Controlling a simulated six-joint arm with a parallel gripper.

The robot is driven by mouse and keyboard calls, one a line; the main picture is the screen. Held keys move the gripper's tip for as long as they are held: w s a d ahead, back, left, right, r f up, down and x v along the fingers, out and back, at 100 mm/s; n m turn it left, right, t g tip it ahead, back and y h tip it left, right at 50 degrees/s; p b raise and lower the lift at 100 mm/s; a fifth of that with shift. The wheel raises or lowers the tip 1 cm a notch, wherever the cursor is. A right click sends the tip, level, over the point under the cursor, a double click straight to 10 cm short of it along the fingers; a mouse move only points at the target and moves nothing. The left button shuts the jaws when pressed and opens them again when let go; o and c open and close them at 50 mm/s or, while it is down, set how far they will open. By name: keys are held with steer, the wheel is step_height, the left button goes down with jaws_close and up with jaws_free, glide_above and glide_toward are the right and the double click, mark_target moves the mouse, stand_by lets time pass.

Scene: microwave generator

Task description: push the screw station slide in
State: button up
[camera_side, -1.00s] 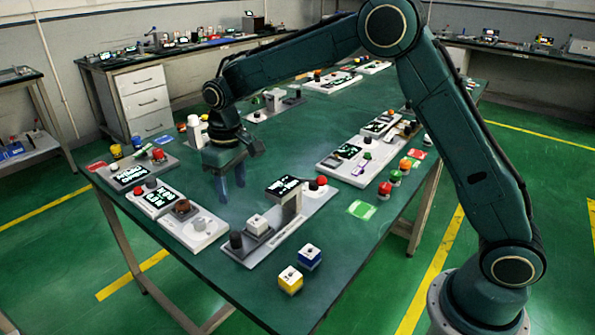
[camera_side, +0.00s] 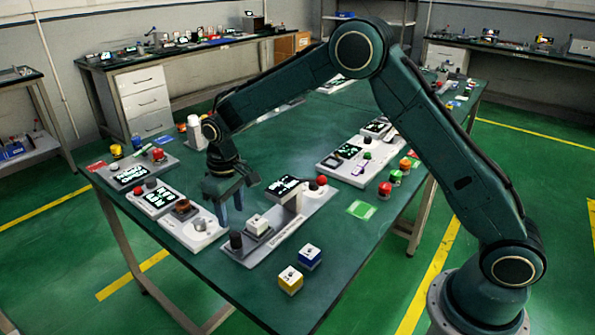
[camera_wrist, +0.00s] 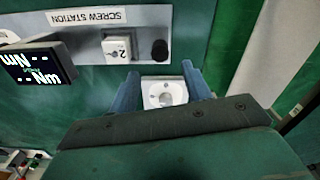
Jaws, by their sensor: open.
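The screw station (camera_side: 300,222) is a long grey base near the table's front edge, and its label shows in the wrist view (camera_wrist: 88,17). A dark display (camera_side: 284,185) stands on it. Its slide carries a white block (camera_side: 257,223), marked 2 in the wrist view (camera_wrist: 118,46), with a black knob (camera_side: 236,240) at the outer end. My gripper (camera_side: 231,210) is open, fingers pointing down, just beyond the knob. In the wrist view, my fingers (camera_wrist: 162,78) frame a white plate with a round disc (camera_wrist: 164,93); the knob (camera_wrist: 159,50) lies outside them.
A neighbouring station (camera_side: 172,215) with a display and a white end part stands to the left, close to my fingers. A yellow cube (camera_side: 290,280) and a blue cube (camera_side: 309,257) sit near the front edge. The middle of the table is mostly clear.

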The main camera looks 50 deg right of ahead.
mark_target(235, 233)
step_height(235, 233, down, 9)
steer(key=shift+r, duration=0.2)
stand_by(0.4)
jaws_close()
